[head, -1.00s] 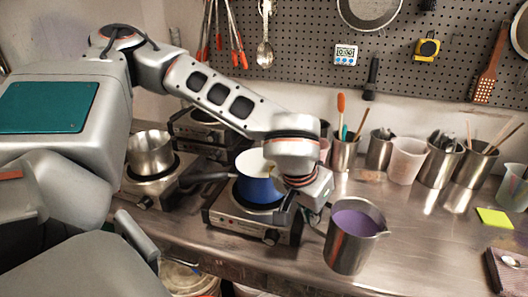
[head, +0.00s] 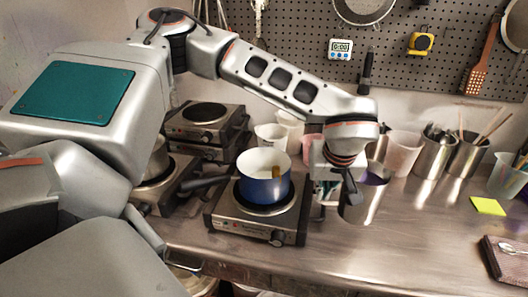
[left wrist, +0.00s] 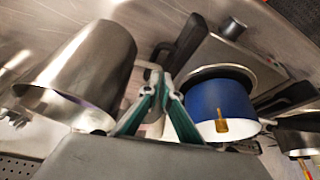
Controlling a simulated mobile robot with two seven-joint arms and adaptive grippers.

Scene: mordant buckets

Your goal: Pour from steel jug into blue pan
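The blue pan (head: 262,190) with a white inside stands on a hot plate, its dark handle to the left and a yellow-brown mark on its side. It also shows in the left wrist view (left wrist: 222,104). The steel jug (head: 362,207), holding purple liquid, is right of the pan, partly hidden behind my left gripper (head: 345,192). In the left wrist view the jug (left wrist: 90,65) is at the left, beside the close-set teal fingertips (left wrist: 160,82). My left gripper is shut on the jug's handle side; the grip itself is partly hidden. My right gripper is out of view.
The hot plate (head: 250,227) stands near the counter's front edge. A steel pot stands on another hot plate (head: 165,190) to the left, with an empty one (head: 205,115) behind. White jugs (head: 270,137) and steel tool cups (head: 433,157) line the back.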

